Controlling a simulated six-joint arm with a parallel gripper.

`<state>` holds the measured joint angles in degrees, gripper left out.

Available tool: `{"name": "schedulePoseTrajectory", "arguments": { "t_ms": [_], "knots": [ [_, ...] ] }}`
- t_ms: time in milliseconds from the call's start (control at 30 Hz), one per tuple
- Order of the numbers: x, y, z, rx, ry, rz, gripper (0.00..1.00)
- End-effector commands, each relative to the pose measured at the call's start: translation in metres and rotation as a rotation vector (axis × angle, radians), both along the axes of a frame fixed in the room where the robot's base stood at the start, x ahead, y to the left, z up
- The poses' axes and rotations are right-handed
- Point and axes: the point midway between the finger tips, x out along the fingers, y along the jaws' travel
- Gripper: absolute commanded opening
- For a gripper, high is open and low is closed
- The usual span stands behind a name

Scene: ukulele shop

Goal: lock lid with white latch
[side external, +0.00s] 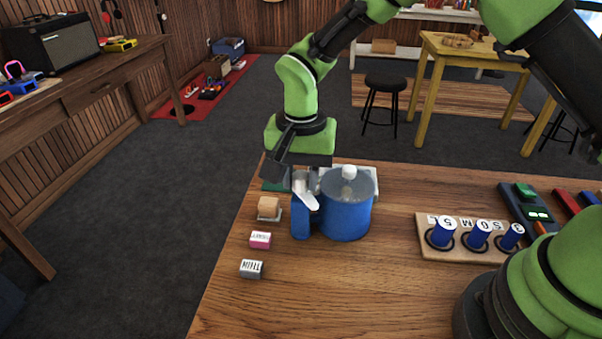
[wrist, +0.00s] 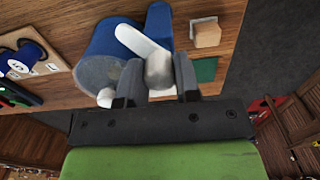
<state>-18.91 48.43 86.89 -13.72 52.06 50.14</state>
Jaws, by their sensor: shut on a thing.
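A blue canister (side external: 345,212) with a grey lid stands upright on the wooden table. The lid (wrist: 97,74) carries a round white knob (side external: 349,172). A blue handle (side external: 300,219) is on its left side. The white latch (side external: 308,200) slants above the handle and shows as a rounded bar in the wrist view (wrist: 140,41). My gripper (wrist: 156,88) is shut on a pale rounded piece at the latch's near end, one finger on each side. How the latch meets the lid edge is partly hidden by the fingers.
A tan block (side external: 269,207), a pink-labelled block (side external: 260,240) and a grey block (side external: 251,269) lie left of the canister near the table edge. A wooden rack with blue pegs (side external: 470,253) stands right. Bare table (side external: 320,285) lies in front.

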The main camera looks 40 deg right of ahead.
Motion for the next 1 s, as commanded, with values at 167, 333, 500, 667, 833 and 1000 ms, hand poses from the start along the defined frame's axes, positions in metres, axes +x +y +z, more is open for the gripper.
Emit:
{"name": "schedulePoseTrajectory", "arguments": {
  "t_ms": [167,333,500,667,833,1000],
  "knots": [
    [0.0001,-0.0001,0.0005,0.0,0.0,0.022,0.07],
    [0.0001,-0.0001,0.0006,0.0,0.0,0.092,0.07],
    [0.0,0.0,0.0007,0.0,0.0,0.216,0.07],
    [0.0,0.0,0.0008,0.0,0.0,0.363,0.07],
    [0.0,0.0,0.001,0.0,0.0,0.525,0.07],
    [0.0,0.0,0.001,0.0,0.0,0.686,0.07]
  ]
}}
